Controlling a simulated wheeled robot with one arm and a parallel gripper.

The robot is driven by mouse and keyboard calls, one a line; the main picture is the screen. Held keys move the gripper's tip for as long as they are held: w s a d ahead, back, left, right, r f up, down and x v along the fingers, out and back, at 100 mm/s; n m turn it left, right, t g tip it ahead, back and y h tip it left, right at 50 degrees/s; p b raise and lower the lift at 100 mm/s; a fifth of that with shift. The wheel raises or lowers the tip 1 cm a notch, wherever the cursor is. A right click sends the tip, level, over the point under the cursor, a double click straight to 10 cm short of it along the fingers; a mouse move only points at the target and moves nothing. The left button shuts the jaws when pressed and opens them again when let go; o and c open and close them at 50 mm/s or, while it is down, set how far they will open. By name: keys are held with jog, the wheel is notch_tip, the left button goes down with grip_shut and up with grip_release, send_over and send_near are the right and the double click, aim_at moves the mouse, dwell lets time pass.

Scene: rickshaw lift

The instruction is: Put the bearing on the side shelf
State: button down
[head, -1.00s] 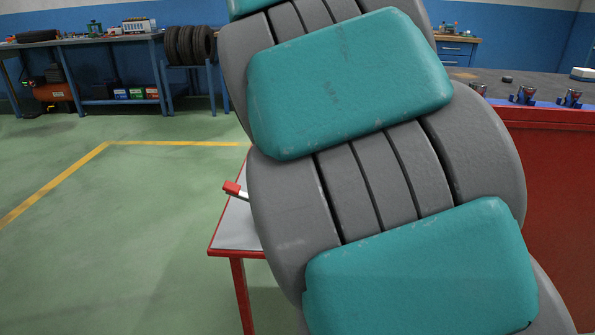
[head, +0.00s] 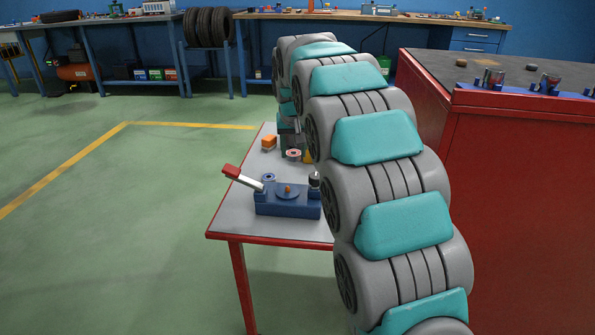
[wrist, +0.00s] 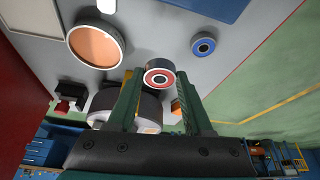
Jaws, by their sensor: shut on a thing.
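The bearing (wrist: 158,78), a ring with a red face and dark bore, sits between the green fingertips of my gripper (wrist: 157,88) in the wrist view. My gripper is shut on it. In the head view the red-faced bearing (head: 293,155) shows just below my gripper (head: 288,138), over the far part of a grey-topped, red-edged side table (head: 228,215), which may be the side shelf. Whether the bearing touches the surface cannot be told. My arm hides the table's right part.
A blue fixture (head: 287,204) with a red-handled lever (head: 243,178) stands on the near part of the table. A blue ring (head: 268,177) and an orange block (head: 268,142) lie close by. A tall red bench (head: 520,190) stands at right. Green floor at left is clear.

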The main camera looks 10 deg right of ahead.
aim_at(294, 180)
notch_tip(294, 180, down, 7)
jog(key=shift+f, duration=0.15)
jog(key=shift+f, duration=0.15)
jog(key=shift+c, duration=1.5)
grip_release()
jog(key=v, duration=1.2)
